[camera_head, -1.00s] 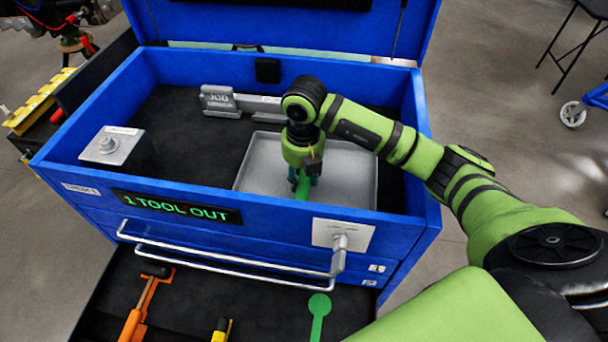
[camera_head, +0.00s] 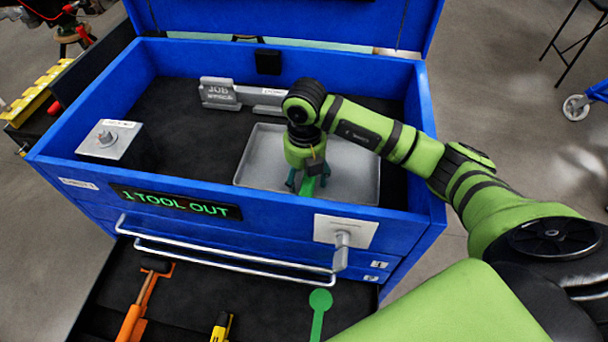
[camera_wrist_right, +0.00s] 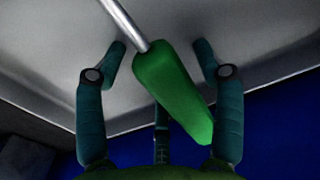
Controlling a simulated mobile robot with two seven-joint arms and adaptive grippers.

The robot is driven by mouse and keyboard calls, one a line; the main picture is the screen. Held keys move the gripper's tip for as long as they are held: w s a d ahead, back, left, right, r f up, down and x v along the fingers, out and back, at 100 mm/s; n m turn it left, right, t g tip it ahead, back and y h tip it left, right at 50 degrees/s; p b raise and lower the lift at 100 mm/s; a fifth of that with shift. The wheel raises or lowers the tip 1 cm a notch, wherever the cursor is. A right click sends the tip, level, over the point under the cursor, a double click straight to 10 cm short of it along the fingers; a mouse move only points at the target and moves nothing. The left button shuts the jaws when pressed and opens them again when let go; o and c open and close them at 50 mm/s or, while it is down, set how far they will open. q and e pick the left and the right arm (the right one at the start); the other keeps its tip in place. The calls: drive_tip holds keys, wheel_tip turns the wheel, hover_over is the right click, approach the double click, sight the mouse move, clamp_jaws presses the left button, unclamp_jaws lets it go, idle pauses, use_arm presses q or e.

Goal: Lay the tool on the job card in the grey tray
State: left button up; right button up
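The tool has a green handle (camera_wrist_right: 172,88) and a thin metal shaft (camera_wrist_right: 125,24), seen in the right wrist view. The grey tray (camera_head: 258,163) sits in the right part of the blue chest's top. My right gripper (camera_head: 308,186) is low over the tray, pointing down. Its fingers (camera_wrist_right: 160,60) are spread on both sides of the handle, with gaps between. In the head view only a bit of green handle shows; the gripper hides the rest. I cannot make out a job card in the tray. My left gripper is not in view.
Blue chest walls (camera_head: 190,182) surround the tray. A grey block labelled JOB (camera_head: 219,93) stands behind it, and a grey box (camera_head: 108,140) is at left.

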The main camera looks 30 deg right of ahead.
drive_tip(key=shift+o, duration=0.8)
drive_tip(key=shift+r, duration=0.15)
drive_tip(key=shift+r+p, duration=2.6)
drive_tip(key=shift+r, duration=0.9)
drive_tip(key=shift+w+f, duration=0.1)
